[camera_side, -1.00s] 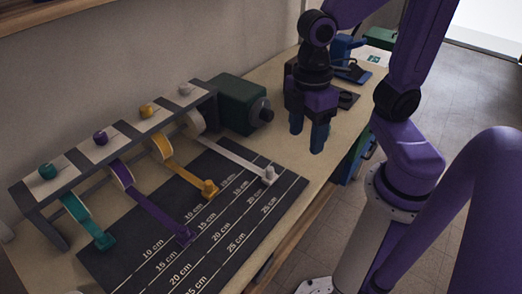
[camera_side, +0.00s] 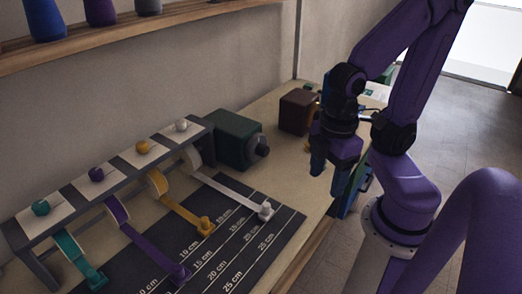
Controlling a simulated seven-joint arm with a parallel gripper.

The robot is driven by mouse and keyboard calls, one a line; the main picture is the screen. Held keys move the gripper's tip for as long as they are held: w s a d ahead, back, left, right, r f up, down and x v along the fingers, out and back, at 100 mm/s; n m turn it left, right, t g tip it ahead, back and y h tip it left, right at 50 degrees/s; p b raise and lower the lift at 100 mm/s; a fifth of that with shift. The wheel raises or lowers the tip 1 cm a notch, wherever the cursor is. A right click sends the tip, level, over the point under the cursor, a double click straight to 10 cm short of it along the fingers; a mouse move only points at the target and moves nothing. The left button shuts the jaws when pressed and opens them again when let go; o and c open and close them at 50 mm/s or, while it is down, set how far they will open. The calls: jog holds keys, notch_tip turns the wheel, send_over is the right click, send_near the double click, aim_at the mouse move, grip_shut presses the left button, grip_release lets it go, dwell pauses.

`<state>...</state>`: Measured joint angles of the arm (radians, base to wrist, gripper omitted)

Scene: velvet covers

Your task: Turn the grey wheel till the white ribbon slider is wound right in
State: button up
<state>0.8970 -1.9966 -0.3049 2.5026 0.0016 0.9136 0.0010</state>
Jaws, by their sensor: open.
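The white ribbon (camera_side: 228,187) runs from its reel under the rack out over the dark scale mat. Its pale slider (camera_side: 265,209) sits at the mat's right part, well out from the rack. A pale grey knob (camera_side: 181,126) sits on the rack above this ribbon. A dark grey wheel (camera_side: 260,145) is on the side of the green box (camera_side: 235,137) at the rack's right end. I cannot tell which of these the task calls the grey wheel. My gripper (camera_side: 328,182) is open and empty, to the right of the green box and apart from it.
Teal (camera_side: 82,262), purple (camera_side: 145,240) and orange (camera_side: 182,208) ribbons lie out to the left, with matching knobs above. A brown box (camera_side: 297,111) stands behind my gripper. Bare table lies between mat and gripper. A shelf (camera_side: 120,40) holds spools above.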

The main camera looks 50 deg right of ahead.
jog(key=shift+o, duration=1.1)
jog(key=w+d+f+m+h, duration=0.1)
jog(key=w+m+h, duration=0.5)
jog(key=w, duration=1.1)
jog(key=m+h, duration=0.2)
jog(key=m, duration=0.5)
send_near(263, 149)
jog(key=x, duration=1)
jog(key=shift+s+d+f, duration=0.1)
jog(key=shift+d+f, duration=0.05)
jog(key=shift+f, duration=0.05)
jog(key=c, duration=1.1)
